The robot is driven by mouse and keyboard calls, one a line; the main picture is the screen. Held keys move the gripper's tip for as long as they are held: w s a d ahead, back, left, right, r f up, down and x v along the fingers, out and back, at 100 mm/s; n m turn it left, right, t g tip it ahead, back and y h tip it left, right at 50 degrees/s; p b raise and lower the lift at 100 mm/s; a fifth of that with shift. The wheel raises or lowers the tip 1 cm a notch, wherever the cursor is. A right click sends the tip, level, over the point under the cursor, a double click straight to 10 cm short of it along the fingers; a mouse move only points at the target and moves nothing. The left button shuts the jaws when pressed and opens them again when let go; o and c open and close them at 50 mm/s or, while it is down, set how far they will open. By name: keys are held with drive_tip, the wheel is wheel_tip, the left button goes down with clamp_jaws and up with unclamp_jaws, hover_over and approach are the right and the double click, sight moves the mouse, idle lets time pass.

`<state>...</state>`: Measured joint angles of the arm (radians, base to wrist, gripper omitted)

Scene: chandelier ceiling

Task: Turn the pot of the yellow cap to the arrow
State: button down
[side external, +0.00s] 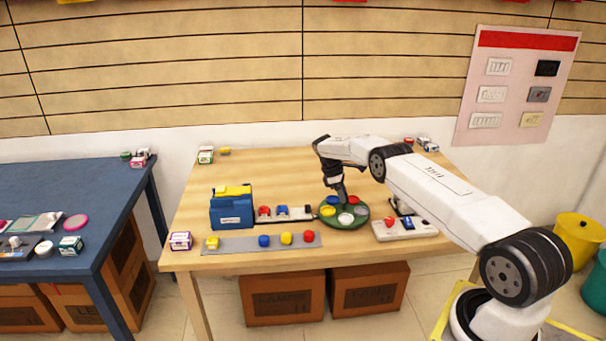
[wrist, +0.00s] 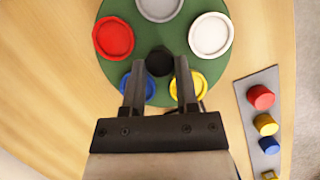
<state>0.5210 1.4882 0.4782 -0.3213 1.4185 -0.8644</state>
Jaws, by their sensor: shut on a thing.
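A round green turntable (wrist: 205,72) carries several round pots and a black centre knob (wrist: 159,61). In the wrist view the yellow pot (wrist: 188,86) is at its lower right and the blue pot (wrist: 137,85) at its lower left. The red pot (wrist: 114,39) is at the left, the white pot (wrist: 210,35) at the right and a grey-white pot (wrist: 159,8) at the top. My gripper (wrist: 159,70) is over the middle, its two fingers shut on the black knob. The fingers partly hide the yellow and blue pots. I cannot make out an arrow.
A grey strip (side external: 236,244) along the front of the wooden table holds yellow, blue and red caps. A blue box (side external: 232,212) with a yellow top stands left of the turntable. A white switch panel (side external: 405,230) is to its right. The table's back left is mostly clear.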

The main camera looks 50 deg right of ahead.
drive_tip(key=shift+m, duration=0.4)
drive_tip(key=shift+c, duration=1.8)
unclamp_jaws()
drive_tip(key=shift+r, duration=0.1)
drive_tip(key=shift+v, duration=1.55)
wheel_tip(320, 180, up, 7)
hover_over(338, 208)
drive_tip(key=shift+a, duration=0.1)
